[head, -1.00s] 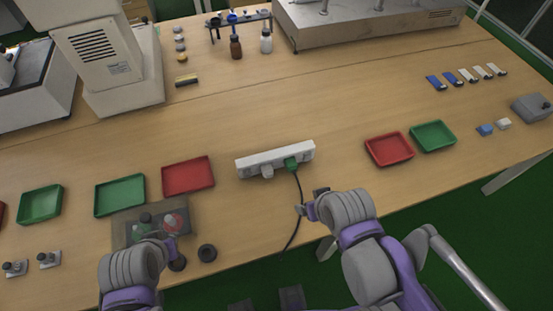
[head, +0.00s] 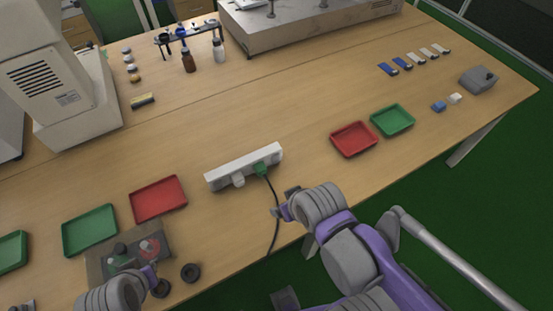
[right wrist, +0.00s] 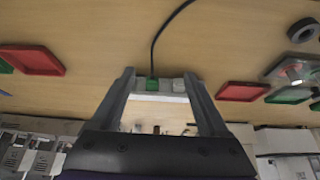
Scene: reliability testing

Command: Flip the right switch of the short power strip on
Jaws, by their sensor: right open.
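The white power strip (head: 222,176) lies near the middle of the table in the head view. A green plug (head: 261,169) with a dark cord and a pale plug (head: 238,181) sit on its near side. Its switches are too small to make out. My right gripper (head: 284,202) is to the near right of the strip, apart from it. In the right wrist view my right gripper (right wrist: 160,78) is open and empty, with the strip (right wrist: 160,97) showing between its fingers. My left gripper (head: 152,272) is at the lower left by a dark mat; its jaw state is unclear.
A red tray (head: 158,198) and a green tray (head: 90,230) lie left of the strip. Another red tray (head: 353,139) and green tray (head: 392,120) lie to its right. The black cord (head: 275,225) runs off the near edge.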

